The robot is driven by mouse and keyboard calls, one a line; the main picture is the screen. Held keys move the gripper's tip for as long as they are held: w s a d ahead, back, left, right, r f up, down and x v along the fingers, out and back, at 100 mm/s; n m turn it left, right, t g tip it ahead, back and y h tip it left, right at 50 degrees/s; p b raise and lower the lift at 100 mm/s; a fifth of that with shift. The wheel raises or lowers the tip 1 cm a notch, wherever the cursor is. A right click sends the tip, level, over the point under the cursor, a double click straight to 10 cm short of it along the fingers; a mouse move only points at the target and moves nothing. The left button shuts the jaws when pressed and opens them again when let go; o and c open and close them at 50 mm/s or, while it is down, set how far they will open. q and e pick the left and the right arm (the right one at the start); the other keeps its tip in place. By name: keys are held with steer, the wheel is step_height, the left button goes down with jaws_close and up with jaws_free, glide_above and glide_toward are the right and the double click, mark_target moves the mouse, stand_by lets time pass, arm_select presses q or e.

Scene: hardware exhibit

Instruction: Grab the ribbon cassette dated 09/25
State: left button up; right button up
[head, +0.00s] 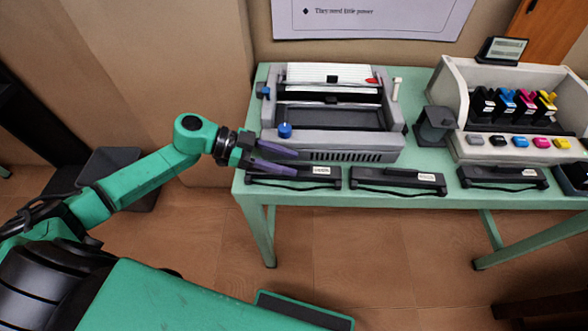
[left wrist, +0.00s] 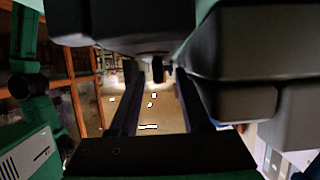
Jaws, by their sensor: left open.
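Several black ribbon cassettes lie in a row along the front edge of the green table: the left cassette (head: 262,182), the second cassette (head: 385,182), the third cassette (head: 490,179) and one cut off at the right edge (head: 570,182). Each of the first three has a small white label whose writing is too small to read. My left gripper (head: 298,162) is open at the left cassette, its purple-grey fingers reaching over and partly covering it. In the left wrist view its two fingers (left wrist: 157,72) stand apart, with dark bodies close by. My right gripper is not in view.
A grey printer (head: 355,157) with blue knobs stands just behind the left cassettes. A small dark grey device (head: 435,125) and a white printer (head: 470,80) with coloured cartridges stand to the right. The green table (head: 345,197) has narrow bare strips between cassettes.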

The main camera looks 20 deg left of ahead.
arm_select(q)
steer(key=shift+s+a, duration=0.1)
jaws_close()
